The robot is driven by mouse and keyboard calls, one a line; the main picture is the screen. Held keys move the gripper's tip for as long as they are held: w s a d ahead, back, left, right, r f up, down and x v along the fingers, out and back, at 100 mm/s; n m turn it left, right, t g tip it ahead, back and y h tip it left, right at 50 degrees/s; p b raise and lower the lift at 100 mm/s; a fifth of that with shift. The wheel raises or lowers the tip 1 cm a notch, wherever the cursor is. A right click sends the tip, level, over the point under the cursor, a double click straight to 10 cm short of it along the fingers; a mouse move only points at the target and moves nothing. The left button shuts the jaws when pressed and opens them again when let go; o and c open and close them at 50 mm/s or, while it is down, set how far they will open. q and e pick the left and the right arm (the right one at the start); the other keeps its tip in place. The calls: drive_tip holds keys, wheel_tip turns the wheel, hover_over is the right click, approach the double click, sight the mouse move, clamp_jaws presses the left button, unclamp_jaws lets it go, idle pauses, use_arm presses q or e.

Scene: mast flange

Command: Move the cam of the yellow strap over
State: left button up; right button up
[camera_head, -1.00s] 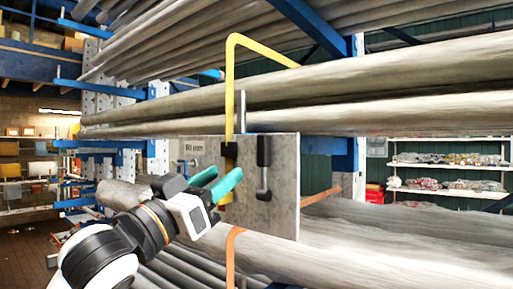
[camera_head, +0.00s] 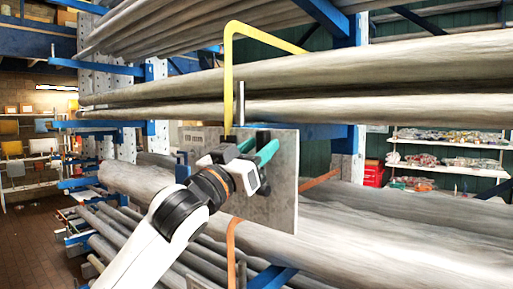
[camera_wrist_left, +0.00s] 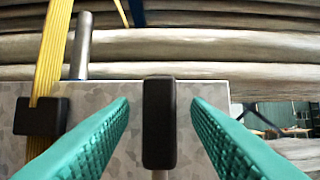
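The yellow strap (camera_head: 228,90) hangs down in front of the pipes to a grey metal plate (camera_head: 284,195). In the left wrist view a black block (camera_wrist_left: 40,116) sits on the strap at the left. A black-gripped handle (camera_wrist_left: 159,122) stands upright on the plate to its right; I cannot tell which black part is the cam. My left gripper (camera_head: 268,150) is at the plate, its teal fingers open. In the wrist view the handle shows between the fingers, with gaps on both sides. Its lower end is mostly hidden in the head view. My right gripper is out of view.
A short metal post (camera_wrist_left: 82,45) rises at the plate's top edge beside the strap. Long grey pipes (camera_head: 400,75) lie on blue racks above and below. An orange strap (camera_head: 231,250) runs below the plate. Shelves (camera_head: 450,168) stand at the back right.

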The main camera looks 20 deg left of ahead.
use_arm(q)
clamp_jaws()
